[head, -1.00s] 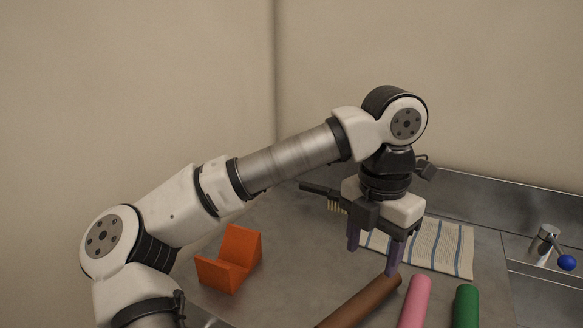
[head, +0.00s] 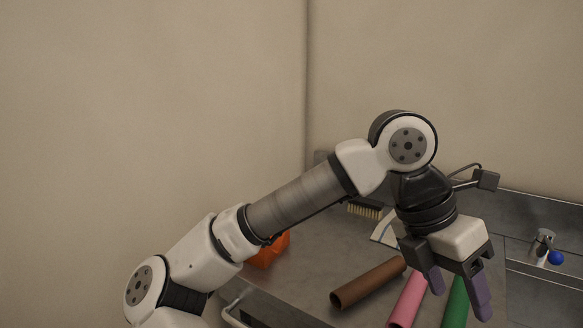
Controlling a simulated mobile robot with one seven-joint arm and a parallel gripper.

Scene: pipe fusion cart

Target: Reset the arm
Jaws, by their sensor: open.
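My gripper (head: 458,292) hangs from my arm at the right in the head view, fingers pointing down, open and with nothing between them. It shows in front of the pink pipe (head: 406,302) and the green pipe (head: 455,306) and hides part of them. I cannot tell its exact height above the cart. A brown pipe (head: 368,283) lies on the cart to its left.
The grey metal cart top (head: 330,262) holds an orange block (head: 268,252), partly hidden by my arm, a brush (head: 364,209) and a striped cloth (head: 385,232) at the back. A blue-knobbed metal fitting (head: 543,243) stands at the right. Walls close off the back.

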